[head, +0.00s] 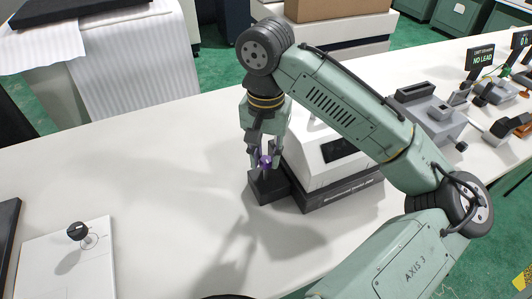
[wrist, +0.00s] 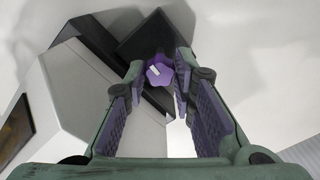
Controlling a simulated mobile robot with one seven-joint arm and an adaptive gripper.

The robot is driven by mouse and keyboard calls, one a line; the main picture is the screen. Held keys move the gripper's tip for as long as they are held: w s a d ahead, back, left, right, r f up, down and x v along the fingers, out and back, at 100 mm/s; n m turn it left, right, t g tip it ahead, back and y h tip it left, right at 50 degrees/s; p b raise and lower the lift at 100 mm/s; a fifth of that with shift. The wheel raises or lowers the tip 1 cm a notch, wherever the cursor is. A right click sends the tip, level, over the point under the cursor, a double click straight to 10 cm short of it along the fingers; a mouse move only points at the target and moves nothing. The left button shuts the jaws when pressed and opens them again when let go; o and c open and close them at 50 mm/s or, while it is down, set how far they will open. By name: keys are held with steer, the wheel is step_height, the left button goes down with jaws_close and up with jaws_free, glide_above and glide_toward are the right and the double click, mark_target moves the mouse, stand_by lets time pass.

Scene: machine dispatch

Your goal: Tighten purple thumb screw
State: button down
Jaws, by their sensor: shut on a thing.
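The purple thumb screw (head: 265,162) sits on the dark block (head: 268,187) at the left end of a white and dark machine (head: 325,160). In the wrist view the screw (wrist: 159,71) is a lobed purple knob with a white mark on its top. My gripper (head: 264,161) points down over the block, with its fingertips on either side of the knob. In the wrist view my gripper (wrist: 160,78) is shut on the screw. The screw's shaft is hidden.
A white panel with a black knob (head: 76,231) lies at the table's left front. Grey devices (head: 430,112) and a "NO LEAD" sign (head: 482,58) stand at the right.

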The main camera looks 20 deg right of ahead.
steer(key=m, duration=0.4)
steer(key=shift+m, duration=0.3)
steer(key=m, duration=1)
steer(key=shift+r+m, duration=0.1)
steer(key=shift+m, duration=0.3)
steer(key=m, duration=0.2)
steer(key=shift+d+m, duration=0.1)
steer(key=shift+m, duration=0.5)
steer(key=shift+w+m, duration=0.1)
steer(key=shift+m, duration=0.4)
steer(key=c, duration=1.3)
jaws_free()
steer(key=shift+c, duration=0.2)
